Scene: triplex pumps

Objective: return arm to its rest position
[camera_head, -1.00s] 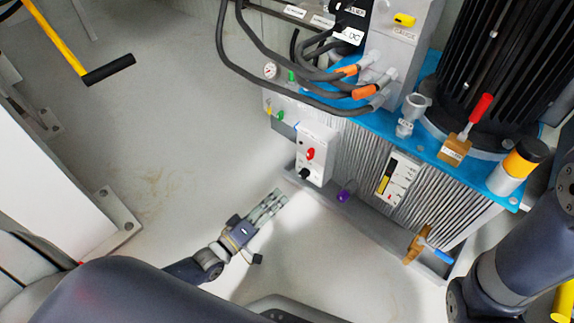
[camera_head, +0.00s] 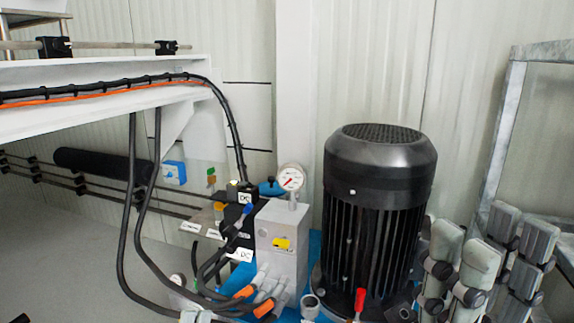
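My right gripper (camera_head: 492,245) is raised at the right of the head view, in front of the wall and the metal frame. Its several grey, jointed fingers point up and stand apart with nothing between them. It is to the right of the black finned motor (camera_head: 378,195), and whether it touches anything there I cannot tell. The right wrist and arm are below the picture edge.
A grey valve block (camera_head: 282,250) with a pressure gauge (camera_head: 290,178) stands left of the motor. Black hoses (camera_head: 135,240) hang from a white beam (camera_head: 100,75) at the left. A galvanised frame (camera_head: 500,140) stands at the right. Open floor shows at lower left.

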